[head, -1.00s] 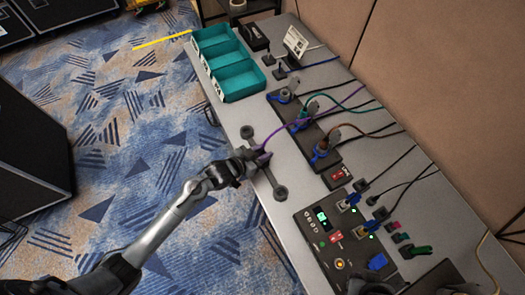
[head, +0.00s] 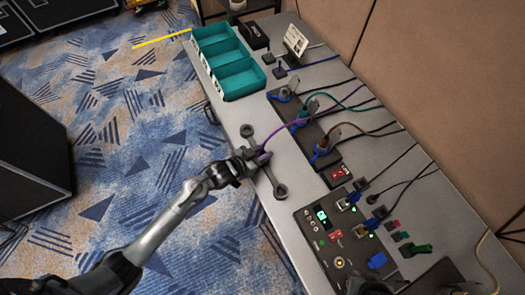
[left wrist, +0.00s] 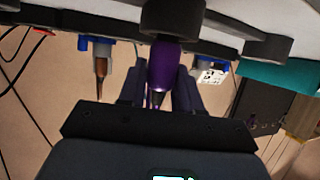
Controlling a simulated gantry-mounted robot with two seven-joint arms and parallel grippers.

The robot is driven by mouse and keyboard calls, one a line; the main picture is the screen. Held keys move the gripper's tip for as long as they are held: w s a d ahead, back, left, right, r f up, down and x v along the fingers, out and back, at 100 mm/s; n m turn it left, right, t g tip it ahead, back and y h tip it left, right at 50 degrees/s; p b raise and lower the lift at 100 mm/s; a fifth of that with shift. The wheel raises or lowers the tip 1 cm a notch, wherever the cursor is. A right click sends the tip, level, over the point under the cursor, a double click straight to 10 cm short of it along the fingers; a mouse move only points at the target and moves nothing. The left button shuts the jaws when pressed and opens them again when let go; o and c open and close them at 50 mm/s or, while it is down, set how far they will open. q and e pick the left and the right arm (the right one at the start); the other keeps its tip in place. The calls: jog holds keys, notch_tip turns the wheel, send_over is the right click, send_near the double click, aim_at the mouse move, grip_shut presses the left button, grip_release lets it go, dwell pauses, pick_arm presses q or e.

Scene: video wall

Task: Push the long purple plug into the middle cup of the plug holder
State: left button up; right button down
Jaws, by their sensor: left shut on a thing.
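The plug holder (head: 271,178) is a dark bar with round cups, fixed along the table's front edge. Its far cup (head: 247,131) and near cup (head: 280,192) show; my gripper largely hides the middle. My left gripper (head: 257,157) is at the middle cup, shut on the long purple plug (left wrist: 165,65). In the left wrist view the plug stands between the two fingers, in line with a dark cup (left wrist: 172,15) that covers its end. How deep it sits I cannot tell. Its purple cable (head: 312,118) arcs back over the table.
A dark socket strip (head: 310,130) with several plugs and cables runs behind the holder. Teal bins (head: 240,78) stand at the far left of the table. A control panel (head: 340,240) with switches lies at the near right.

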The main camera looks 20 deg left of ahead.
dwell(0.3)
pick_arm(q)
jog(key=o, duration=1.1)
pick_arm(e)
jog(key=shift+d, duration=0.15)
pick_arm(q)
jog(key=p+v, duration=0.2)
jog(key=v, duration=0.8)
jog(key=shift+s+a, duration=0.25)
jog(key=shift+s, duration=0.05)
pick_arm(e)
notch_tip(320, 180, up, 2)
jog(key=shift+r, duration=0.1)
